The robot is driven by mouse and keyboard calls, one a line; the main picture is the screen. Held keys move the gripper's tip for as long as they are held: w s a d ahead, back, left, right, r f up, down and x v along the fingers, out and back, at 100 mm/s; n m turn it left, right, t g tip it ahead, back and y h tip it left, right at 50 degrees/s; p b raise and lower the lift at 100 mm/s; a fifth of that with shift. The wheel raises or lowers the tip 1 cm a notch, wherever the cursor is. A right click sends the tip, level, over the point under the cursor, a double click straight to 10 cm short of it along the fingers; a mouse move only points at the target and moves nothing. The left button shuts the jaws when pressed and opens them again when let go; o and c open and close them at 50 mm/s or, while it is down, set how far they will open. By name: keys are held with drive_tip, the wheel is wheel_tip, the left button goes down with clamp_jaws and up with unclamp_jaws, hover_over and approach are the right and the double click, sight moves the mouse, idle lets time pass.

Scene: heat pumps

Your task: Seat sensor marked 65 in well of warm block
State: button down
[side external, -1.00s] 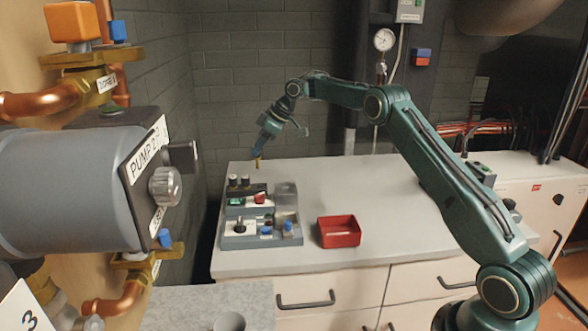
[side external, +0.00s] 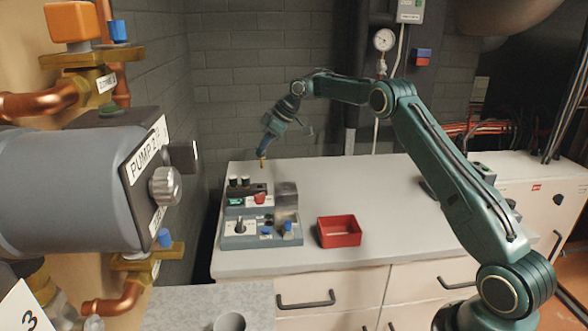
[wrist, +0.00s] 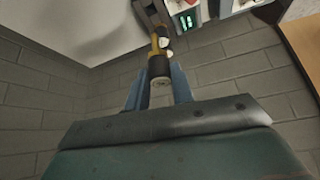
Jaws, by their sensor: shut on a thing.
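My gripper (side external: 264,150) is above the rear of the bench unit, pointing down and tilted. In the wrist view its blue fingers (wrist: 160,88) are shut on a sensor (wrist: 159,68) with a black body and a yellow-brass part. The sensor's brass end (side external: 262,162) hangs below the fingers, in the air and apart from the unit. No number can be read on it. A dark block (side external: 258,187) stands at the back of the unit, beside a green display (side external: 236,202); the display also shows in the wrist view (wrist: 188,20). I cannot tell which well is the warm one.
The grey-blue unit (side external: 255,243) has blue-topped parts (side external: 287,227), a red part (side external: 260,198) and black knobs on it. A red tray (side external: 339,232) stands to its right. The bench right of the tray is clear. Pump piping (side external: 70,190) fills the left foreground.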

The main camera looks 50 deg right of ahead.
drive_tip(key=s+d, duration=0.2)
drive_tip(key=s, duration=0.5)
drive_tip(key=shift+s+d, duration=0.15)
drive_tip(key=shift+s, duration=0.1)
drive_tip(key=shift+f, duration=0.25)
drive_tip(key=shift+f, duration=2)
drive_tip(key=shift+f, duration=2.1)
idle(2.4)
drive_tip(key=c, duration=1.1)
unclamp_jaws()
